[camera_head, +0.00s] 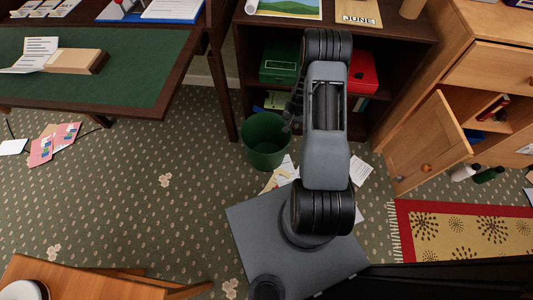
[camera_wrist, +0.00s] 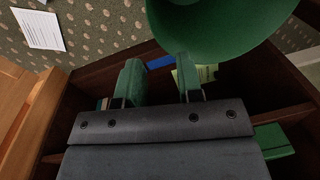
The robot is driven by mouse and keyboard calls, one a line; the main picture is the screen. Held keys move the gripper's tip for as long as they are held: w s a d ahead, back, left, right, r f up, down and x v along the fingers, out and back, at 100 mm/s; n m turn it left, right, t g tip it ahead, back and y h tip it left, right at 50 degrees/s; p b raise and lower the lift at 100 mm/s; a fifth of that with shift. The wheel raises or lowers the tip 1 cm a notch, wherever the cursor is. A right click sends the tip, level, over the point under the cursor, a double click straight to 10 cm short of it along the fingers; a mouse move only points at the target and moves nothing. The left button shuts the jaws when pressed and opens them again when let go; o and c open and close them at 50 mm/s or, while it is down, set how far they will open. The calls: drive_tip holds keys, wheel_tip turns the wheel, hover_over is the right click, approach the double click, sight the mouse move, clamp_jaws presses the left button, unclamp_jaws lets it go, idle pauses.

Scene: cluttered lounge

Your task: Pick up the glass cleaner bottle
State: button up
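No bottle label is readable, so I cannot tell which is the glass cleaner. A white bottle (camera_head: 464,173) and a dark green bottle (camera_head: 488,175) lie on the carpet at the right, below the open cabinet door. My gripper (camera_head: 290,118) is far to their left, beside the green bin, and partly hidden by my arm. In the wrist view my gripper (camera_wrist: 158,82) has its two fingers apart, with nothing visible held between them. Neither bottle shows in the wrist view.
The green bin (camera_head: 265,142) stands close to my gripper, before the dark shelf (camera_head: 390,27). The open cabinet door (camera_head: 425,148) juts out near the bottles. Papers (camera_head: 361,171) lie on the floor. A patterned rug (camera_head: 460,229) lies at the right. Carpet at the left is mostly clear.

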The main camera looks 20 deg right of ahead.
wheel_tip(320, 180, down, 10)
drive_tip(key=b, duration=0.2)
drive_tip(key=shift+s+b, duration=0.1)
drive_tip(key=shift+b, duration=0.3)
drive_tip(key=shift+a+f+b, duration=0.15)
drive_tip(key=shift+f+b, duration=1.25)
drive_tip(key=shift+f, duration=1.75)
clamp_jaws()
drive_tip(key=shift+w+r, duration=0.1)
drive_tip(key=shift+w, duration=0.1)
